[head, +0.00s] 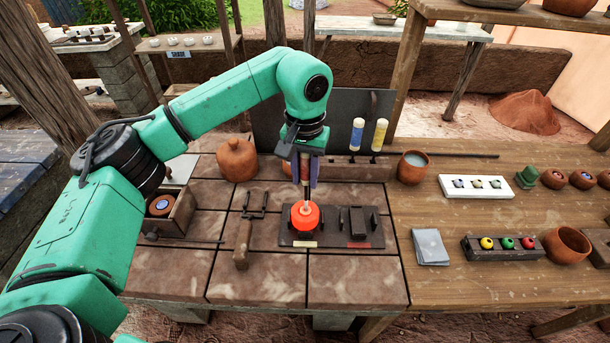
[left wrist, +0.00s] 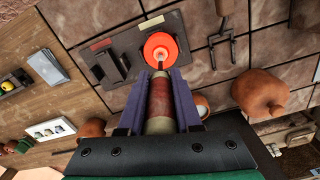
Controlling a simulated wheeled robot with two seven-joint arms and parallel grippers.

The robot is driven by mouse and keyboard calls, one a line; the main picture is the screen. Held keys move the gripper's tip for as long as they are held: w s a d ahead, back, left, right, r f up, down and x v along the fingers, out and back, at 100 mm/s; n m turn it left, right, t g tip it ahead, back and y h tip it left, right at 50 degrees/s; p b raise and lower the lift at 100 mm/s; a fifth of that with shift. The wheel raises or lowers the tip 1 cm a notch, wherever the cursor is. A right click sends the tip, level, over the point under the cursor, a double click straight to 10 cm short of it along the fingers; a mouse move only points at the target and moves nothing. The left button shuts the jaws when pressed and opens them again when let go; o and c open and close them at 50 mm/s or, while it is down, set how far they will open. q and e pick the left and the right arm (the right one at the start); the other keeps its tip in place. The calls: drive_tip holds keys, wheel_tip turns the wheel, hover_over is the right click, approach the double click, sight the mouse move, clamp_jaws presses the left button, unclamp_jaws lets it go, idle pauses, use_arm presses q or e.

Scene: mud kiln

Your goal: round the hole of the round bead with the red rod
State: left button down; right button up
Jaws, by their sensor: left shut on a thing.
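The round bead (head: 305,216) glows orange-red and sits at the left side of a dark plate (head: 340,239). In the left wrist view the bead (left wrist: 160,46) shows a hole facing the gripper. My left gripper (head: 305,184) is above the bead, its purple fingers shut on the red rod (left wrist: 159,100), which has a red band and pale ends. The rod points down at the bead. Its thin metal tip is at the hole; how deep it reaches cannot be told. My right gripper is not in view.
A blue-banded rod (head: 357,134) and a yellow-banded rod (head: 380,135) stand behind. A forked tool (head: 243,240) lies left of the plate. A lidded clay pot (head: 237,160) and a cup (head: 412,168) stand farther back. Grey cards (head: 430,246) lie to the right.

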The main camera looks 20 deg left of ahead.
sight(305, 155)
use_arm(q)
drive_tip(key=shift+r+p, duration=0.7)
drive_tip(key=shift+r, duration=0.45)
drive_tip(key=shift+r+p, duration=1.35)
drive_tip(key=shift+r, duration=0.5)
drive_tip(key=shift+f, duration=0.1)
